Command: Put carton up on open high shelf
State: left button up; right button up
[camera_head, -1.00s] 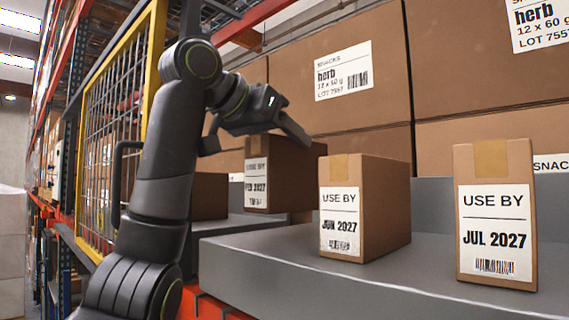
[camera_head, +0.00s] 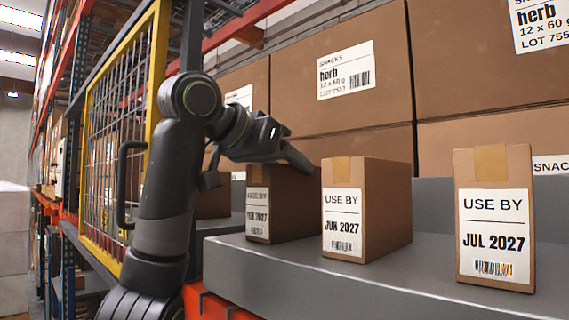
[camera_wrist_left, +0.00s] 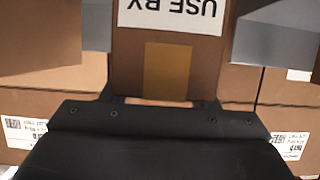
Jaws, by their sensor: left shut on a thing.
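My left gripper (camera_head: 258,160) is shut on the brown carton (camera_head: 295,200) labelled FEB 2027, holding it from above. The carton is upright, at or just above the left end of the grey shelf top (camera_head: 300,275); I cannot tell whether its base touches. Its right edge is close beside the carton (camera_head: 383,205) labelled JUN 2027. In the left wrist view the held carton (camera_wrist_left: 128,55) shows its tape strip and an upside-down USE BY label. My right gripper is not in view.
A carton (camera_head: 495,170) labelled JUL 2027 stands at the right of the shelf. Large brown snack boxes (camera_head: 300,85) are stacked behind. A darker carton (camera_head: 212,203) sits behind at left. A yellow-framed mesh gate (camera_head: 120,140) is beside my left arm.

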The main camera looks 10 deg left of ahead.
pick_arm(q)
jog(key=o, duration=1.7)
jog(key=shift+w, duration=0.1)
jog(key=shift+c, duration=0.2)
jog(key=shift+r, duration=0.1)
jog(key=b+v, duration=1)
jog(key=v, duration=0.2)
jog(key=shift+a, duration=0.15)
